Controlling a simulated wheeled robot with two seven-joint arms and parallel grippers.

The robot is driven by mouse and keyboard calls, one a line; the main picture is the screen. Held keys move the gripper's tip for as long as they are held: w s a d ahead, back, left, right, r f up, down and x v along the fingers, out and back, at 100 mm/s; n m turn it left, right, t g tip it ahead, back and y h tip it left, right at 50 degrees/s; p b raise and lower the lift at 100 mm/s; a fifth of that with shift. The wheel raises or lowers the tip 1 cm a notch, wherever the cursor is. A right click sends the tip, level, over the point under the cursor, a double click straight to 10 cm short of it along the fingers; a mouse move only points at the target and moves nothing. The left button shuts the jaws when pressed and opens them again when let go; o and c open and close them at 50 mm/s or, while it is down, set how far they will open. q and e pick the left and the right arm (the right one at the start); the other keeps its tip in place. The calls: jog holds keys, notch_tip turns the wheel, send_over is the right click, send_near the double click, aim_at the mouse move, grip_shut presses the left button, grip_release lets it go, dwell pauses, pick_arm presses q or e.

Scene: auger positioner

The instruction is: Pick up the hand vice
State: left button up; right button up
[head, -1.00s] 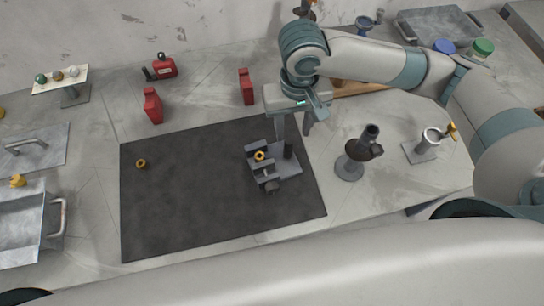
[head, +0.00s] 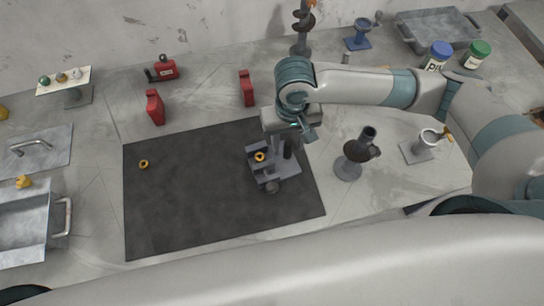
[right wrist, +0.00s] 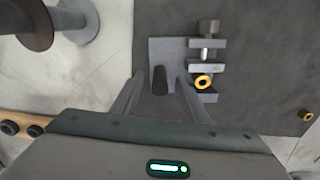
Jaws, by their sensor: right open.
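The hand vice (head: 268,172) is a grey block with a flat base, jaws, a screw and a dark upright post (head: 288,149). It sits at the right side of the dark mat (head: 190,205), and a yellow ring (head: 260,157) is at its jaws. My right gripper (head: 289,141) is open just above the vice. In the right wrist view, the open fingers (right wrist: 160,80) lie to either side of the post, with the jaws and ring (right wrist: 203,82) to the right. I cannot tell whether the fingers touch the post. My left gripper is not in view.
A dark-topped stand (head: 350,165) and a metal cup holder (head: 422,146) stand right of the mat. Two red blocks (head: 155,107) (head: 246,88) stand behind it. Another yellow ring (head: 144,164) lies on the mat's left, which is otherwise clear.

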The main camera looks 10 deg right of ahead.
jog(key=shift+f, duration=1)
grip_shut()
jog(key=shift+r, duration=0.1)
dwell(0.8)
